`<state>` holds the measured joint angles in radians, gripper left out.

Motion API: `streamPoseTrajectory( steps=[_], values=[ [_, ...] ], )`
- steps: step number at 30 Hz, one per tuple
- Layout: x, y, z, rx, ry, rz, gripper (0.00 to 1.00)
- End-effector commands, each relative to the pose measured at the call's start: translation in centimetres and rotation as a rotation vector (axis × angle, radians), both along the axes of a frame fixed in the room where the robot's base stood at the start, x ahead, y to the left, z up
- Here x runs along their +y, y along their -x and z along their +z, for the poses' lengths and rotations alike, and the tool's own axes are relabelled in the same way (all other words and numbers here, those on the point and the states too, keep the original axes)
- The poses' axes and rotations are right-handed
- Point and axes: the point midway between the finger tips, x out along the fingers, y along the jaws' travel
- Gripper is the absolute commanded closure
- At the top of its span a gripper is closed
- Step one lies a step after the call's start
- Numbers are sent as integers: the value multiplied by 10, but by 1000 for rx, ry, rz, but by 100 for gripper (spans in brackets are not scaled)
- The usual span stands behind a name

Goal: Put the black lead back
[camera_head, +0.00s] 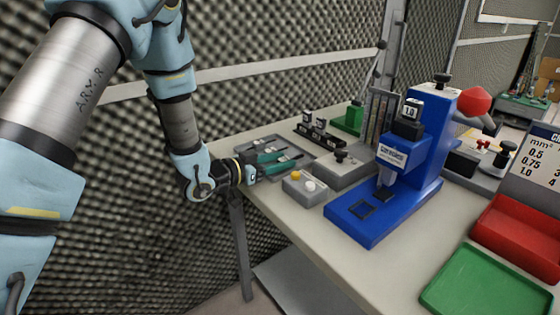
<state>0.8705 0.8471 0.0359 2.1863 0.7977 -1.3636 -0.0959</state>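My gripper (250,174) is at the left end of the bench, beside the grey tray (262,143). It is small and seen from the side, so I cannot make out its fingers or whether it holds anything. I cannot pick out a black lead for certain in this view. Teal-handled tools (272,157) lie on the tray, just right of my gripper.
A blue press (415,165) with a red knob (474,100) stands on the bench (330,235). A grey box with yellow and white buttons (303,188) is in front of the tray. Red (515,235) and green (480,288) bins are at right. A foam wall is behind.

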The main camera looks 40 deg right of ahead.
Motion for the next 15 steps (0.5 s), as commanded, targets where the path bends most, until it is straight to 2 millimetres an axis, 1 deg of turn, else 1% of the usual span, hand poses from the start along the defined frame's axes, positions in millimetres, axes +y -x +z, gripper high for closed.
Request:
streamPoseTrajectory(
  steps=[1, 2, 9, 12, 15],
  values=[
    [0, 0, 0, 0, 0, 0, 44],
    [0, 0, 0, 0, 0, 0, 41],
    [0, 0, 1, 0, 0, 0, 41],
    [0, 0, 6, 0, 0, -1, 41],
    [12, -2, 4, 0, 0, 3, 41]
  ],
)
